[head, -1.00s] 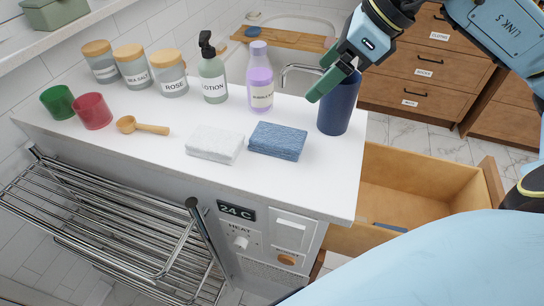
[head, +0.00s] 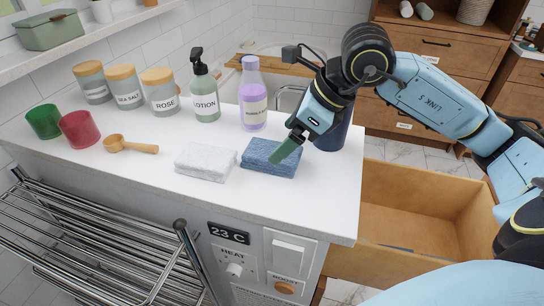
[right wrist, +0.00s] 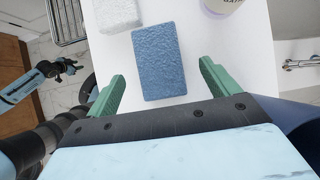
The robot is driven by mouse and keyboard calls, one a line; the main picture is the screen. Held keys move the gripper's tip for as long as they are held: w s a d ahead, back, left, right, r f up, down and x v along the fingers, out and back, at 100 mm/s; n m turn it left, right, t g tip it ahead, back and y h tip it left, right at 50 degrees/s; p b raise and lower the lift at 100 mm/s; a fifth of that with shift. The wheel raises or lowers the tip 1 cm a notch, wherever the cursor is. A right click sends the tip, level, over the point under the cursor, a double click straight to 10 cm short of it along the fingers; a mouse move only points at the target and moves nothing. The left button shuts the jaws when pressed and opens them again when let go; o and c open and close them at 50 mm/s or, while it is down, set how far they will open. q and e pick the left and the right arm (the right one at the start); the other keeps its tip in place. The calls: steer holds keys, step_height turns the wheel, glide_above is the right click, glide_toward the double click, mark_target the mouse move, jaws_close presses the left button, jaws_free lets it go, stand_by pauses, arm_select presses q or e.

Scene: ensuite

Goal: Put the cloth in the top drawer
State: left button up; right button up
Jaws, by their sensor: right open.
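A folded blue cloth (head: 268,162) lies on the white counter beside a folded white cloth (head: 206,162). My right gripper (head: 288,149) is open above the blue cloth, with nothing in it. In the right wrist view the blue cloth (right wrist: 159,62) lies ahead of the two green fingers, roughly between them, with a gap on each side; it looks untouched. An open wooden drawer (head: 425,205) is at the right of the counter, with a sliver of something blue at its near edge. Part of my left arm shows small in the right wrist view; its jaws are unclear.
A dark blue cup (head: 334,135) stands right behind my right gripper. A purple bottle (head: 252,95), a lotion bottle (head: 204,88) and several labelled jars line the back. A wooden scoop (head: 130,145) and red and green cups are left. A metal rack (head: 90,240) stands in front.

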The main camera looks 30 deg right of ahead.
mark_target(270, 150)
steer(key=x, duration=0.4)
steer(key=shift+a+f+b, duration=0.15)
steer(key=shift+f+b, duration=0.05)
steer(key=shift+b, duration=0.1)
arm_select(q)
steer(key=shift+w+d+r, duration=0.1)
steer(key=shift+w+r, duration=0.7)
steer(key=shift+r, duration=0.05)
arm_select(e)
steer(key=shift+c, duration=0.5)
steer(key=c, duration=1.1)
steer(key=shift+o, duration=0.2)
